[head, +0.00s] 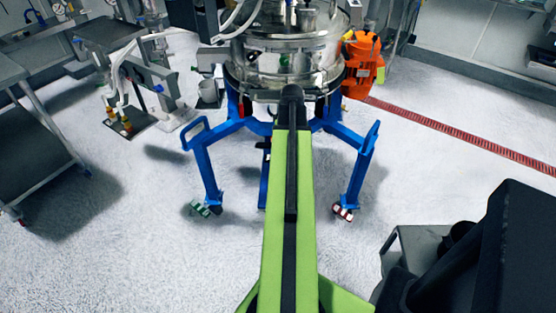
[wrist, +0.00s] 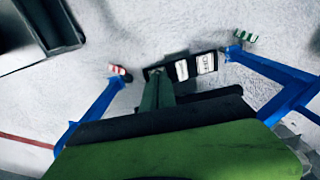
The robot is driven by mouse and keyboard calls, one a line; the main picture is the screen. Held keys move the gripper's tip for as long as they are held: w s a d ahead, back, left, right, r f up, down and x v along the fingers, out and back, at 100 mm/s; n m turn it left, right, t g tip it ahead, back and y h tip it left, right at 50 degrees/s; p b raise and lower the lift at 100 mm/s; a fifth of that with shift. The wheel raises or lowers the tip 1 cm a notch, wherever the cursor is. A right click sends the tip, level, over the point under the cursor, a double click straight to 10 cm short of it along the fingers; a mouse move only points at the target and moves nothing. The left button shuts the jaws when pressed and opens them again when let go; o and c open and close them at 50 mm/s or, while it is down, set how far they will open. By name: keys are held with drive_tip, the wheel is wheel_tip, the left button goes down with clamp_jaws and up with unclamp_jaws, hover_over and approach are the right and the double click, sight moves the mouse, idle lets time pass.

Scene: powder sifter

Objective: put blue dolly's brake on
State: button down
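The blue dolly (head: 205,172) stands on the pale floor under a steel sifter (head: 285,55). Its front left leg ends at a green-and-white striped foot piece (head: 200,209), its front right leg at a red-and-white one (head: 343,212). In the wrist view the sides are swapped: the red-and-white piece (wrist: 119,71) is left, the green-and-white one (wrist: 245,37) right. Between them is a black part with two white labels (wrist: 206,63); I cannot tell whether it belongs to the dolly. My green arm hides the dolly's middle in the head view. My gripper's fingertips cannot be made out.
An orange motor (head: 363,65) is at the sifter's right. A bench (head: 35,120) stands at the left, with a small stand (head: 145,90) nearer the dolly. A red floor drain (head: 460,135) runs at the right.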

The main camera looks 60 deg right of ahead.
drive_tip(key=shift+f+b, duration=0.3)
drive_tip(key=shift+f, duration=0.1)
drive_tip(key=shift+r, duration=0.15)
wheel_tip(320, 180, up, 7)
drive_tip(key=p, duration=0.7)
